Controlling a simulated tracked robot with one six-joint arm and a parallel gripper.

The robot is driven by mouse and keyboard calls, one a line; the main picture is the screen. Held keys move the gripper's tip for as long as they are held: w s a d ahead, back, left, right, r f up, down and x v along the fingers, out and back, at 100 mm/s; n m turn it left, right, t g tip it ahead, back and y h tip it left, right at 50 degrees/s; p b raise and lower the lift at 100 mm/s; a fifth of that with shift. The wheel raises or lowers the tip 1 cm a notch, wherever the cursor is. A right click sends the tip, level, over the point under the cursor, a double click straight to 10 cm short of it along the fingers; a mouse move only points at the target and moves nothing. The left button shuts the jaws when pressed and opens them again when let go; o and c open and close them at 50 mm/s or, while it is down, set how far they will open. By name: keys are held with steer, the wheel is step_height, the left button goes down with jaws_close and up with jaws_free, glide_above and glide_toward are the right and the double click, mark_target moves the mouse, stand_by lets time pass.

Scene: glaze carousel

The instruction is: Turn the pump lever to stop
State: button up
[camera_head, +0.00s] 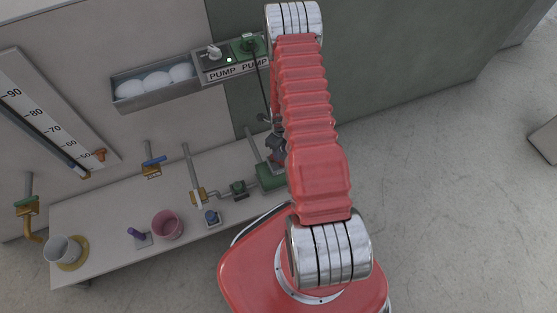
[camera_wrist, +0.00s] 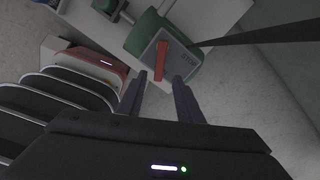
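The green pump (camera_wrist: 146,32) has a grey plate with a red lever (camera_wrist: 161,56) in the wrist view. The word STOP is printed on the plate (camera_wrist: 187,58) to the right of the lever. The lever stands roughly upright in the picture, not toward the word. My gripper (camera_wrist: 160,78) is open, its two dark fingers pointing at the plate. The lever lies just beyond and between the fingertips; contact cannot be told. In the head view the pump (camera_head: 270,178) sits at the bench's right end, partly hidden by my arm, with my gripper (camera_head: 276,150) above it.
A switch box labelled PUMP (camera_head: 229,58) and a tray of white objects (camera_head: 153,88) hang above.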

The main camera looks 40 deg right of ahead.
steer(key=shift+f, duration=3.2)
steer(key=shift+c, duration=0.5)
jaws_close()
